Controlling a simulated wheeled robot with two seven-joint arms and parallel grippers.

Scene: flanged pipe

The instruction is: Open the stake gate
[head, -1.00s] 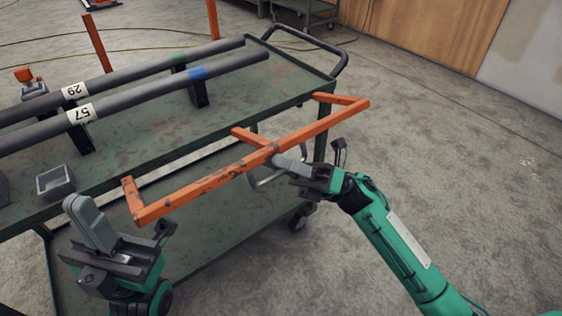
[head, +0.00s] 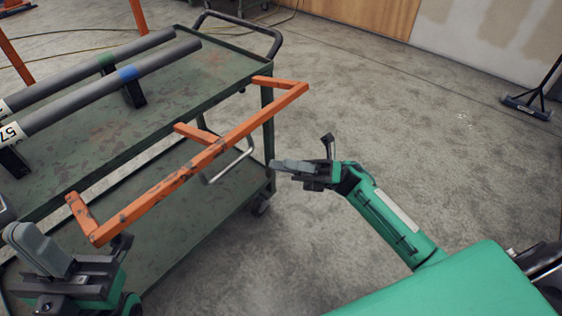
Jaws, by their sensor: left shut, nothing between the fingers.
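The stake gate (head: 206,156) is a worn orange bar frame on the near side of the green cart. Its long bar lies outward from the cart's edge, with short arms leading back towards the cart. A wire handle loop (head: 232,163) hangs below it. My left gripper (head: 36,247) is at the lower left, shut and empty, near the gate's near corner but apart from it. My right gripper (head: 288,167) is to the right of the gate's bar, clear of it, with its fingers pointing left. I see its fingers side-on and cannot tell their gap.
The green cart (head: 212,78) carries two grey pipes (head: 85,95) on black supports. Its push handle (head: 245,22) is at the far end. Orange posts stand at the back left. Open concrete floor lies to the right, with a broom (head: 530,105) by the wall.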

